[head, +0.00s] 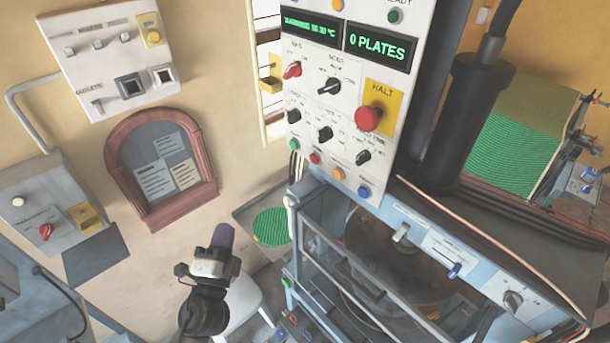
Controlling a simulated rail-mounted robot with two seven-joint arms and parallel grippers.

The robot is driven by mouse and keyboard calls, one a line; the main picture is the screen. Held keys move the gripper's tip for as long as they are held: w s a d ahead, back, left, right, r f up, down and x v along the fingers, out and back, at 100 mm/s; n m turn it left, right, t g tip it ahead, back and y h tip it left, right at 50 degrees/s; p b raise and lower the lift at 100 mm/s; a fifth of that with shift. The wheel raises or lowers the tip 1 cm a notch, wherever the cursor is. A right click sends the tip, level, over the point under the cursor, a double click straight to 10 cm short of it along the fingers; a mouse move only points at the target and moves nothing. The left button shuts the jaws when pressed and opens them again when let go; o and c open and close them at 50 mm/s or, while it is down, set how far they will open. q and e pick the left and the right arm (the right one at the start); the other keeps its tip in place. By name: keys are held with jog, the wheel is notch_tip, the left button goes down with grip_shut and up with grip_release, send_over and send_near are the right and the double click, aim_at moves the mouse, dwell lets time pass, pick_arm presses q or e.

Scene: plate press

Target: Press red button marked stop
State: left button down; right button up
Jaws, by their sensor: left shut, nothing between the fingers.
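A large red mushroom button (368,118) sits on a yellow plate marked HALT (384,93), on the right side of the white control panel (331,54). My left gripper (222,236) is in the lower left middle of the head view, below and left of the panel. Its purple-tipped fingers are shut and hold nothing. It is clear of the button, and nothing hides the button. My right gripper is not in view.
The panel also carries a red knob (292,70), black knobs, small coloured buttons and green displays. Below it is the press (400,262) with a rail frame. A black column (461,120) stands right of the panel. A white stool (243,300) is behind my left gripper.

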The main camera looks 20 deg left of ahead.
pick_arm(q)
jog(key=w+d+r+m+t+h+b, duration=0.25)
jog(key=w+r+m+h, duration=0.2)
jog(key=m+h, duration=0.7)
jog(key=w+f+m+g+h+b, duration=0.1)
jog(key=w+f+m+g, duration=0.3)
jog(key=m, duration=1.3)
jog(key=w+g+b, duration=0.1)
jog(key=w+g, duration=0.2)
jog(key=w, duration=0.2)
jog(key=shift+g+h, duration=0.35)
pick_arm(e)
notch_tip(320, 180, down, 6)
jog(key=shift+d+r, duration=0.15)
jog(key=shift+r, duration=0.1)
pick_arm(q)
jog(key=p, duration=0.3)
send_near(312, 162)
jog(key=x, duration=0.6)
jog(key=shift+f, duration=0.1)
jog(key=shift+x, duration=0.8)
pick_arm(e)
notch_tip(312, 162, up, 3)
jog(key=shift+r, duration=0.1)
